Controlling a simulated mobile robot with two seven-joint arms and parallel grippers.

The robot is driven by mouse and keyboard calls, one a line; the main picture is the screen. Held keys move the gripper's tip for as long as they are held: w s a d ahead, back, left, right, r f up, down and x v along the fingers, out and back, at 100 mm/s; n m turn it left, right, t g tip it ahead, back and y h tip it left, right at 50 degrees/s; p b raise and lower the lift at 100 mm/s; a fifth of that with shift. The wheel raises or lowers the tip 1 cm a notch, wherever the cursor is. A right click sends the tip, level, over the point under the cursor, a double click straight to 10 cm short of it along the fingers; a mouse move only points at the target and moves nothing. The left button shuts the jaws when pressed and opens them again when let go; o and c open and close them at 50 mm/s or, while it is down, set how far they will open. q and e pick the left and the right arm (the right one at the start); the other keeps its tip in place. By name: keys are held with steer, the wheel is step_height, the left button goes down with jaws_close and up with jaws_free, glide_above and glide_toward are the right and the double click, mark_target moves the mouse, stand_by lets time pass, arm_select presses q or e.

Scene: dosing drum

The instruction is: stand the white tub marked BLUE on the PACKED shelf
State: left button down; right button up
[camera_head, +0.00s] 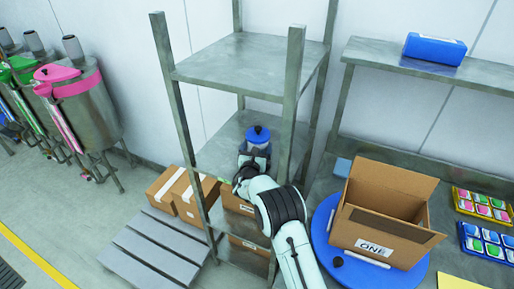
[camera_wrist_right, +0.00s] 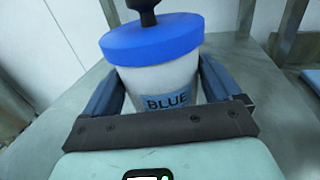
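The white tub (camera_wrist_right: 170,82) has a blue lid with a dark knob and a label reading BLUE. In the head view its blue lid (camera_head: 258,135) shows at the middle level of the metal rack, with the body partly hidden by my right gripper (camera_head: 252,163). In the right wrist view the fingers (camera_wrist_right: 160,95) lie along both sides of the tub, apparently closed on it. The tub is upright over the rack's middle shelf (camera_head: 217,155); I cannot tell whether its base touches. No PACKED sign is readable. My left gripper is out of view.
A rack post (camera_head: 291,105) stands close to the right of my gripper, and the top shelf (camera_head: 250,62) is above. An open carton marked ONE (camera_head: 385,225) sits on a blue round plate (camera_head: 322,222). Brown boxes (camera_head: 186,193) and a slatted pallet (camera_head: 155,248) lie left.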

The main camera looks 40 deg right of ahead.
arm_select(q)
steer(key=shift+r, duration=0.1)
arm_select(e)
steer(key=shift+r, duration=0.3)
steer(key=shift+s+a+f+b, duration=0.25)
steer(key=shift+s+a, duration=0.1)
steer(key=shift+a, duration=0.15)
steer(key=shift+s+a+f+b, duration=0.1)
steer(key=shift+s+a+b, duration=0.1)
steer(key=shift+s+a, duration=0.25)
steer(key=b+v, duration=0.2)
steer(key=v, duration=0.6)
steer(key=shift+s+a+r, duration=0.1)
steer(key=shift+r, duration=0.05)
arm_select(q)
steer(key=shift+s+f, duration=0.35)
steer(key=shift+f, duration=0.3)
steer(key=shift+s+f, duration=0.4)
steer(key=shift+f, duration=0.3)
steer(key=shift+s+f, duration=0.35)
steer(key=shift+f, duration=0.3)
arm_select(e)
steer(key=shift+s+a+r, duration=0.1)
steer(key=shift+s+a, duration=0.35)
steer(key=shift+a, duration=0.05)
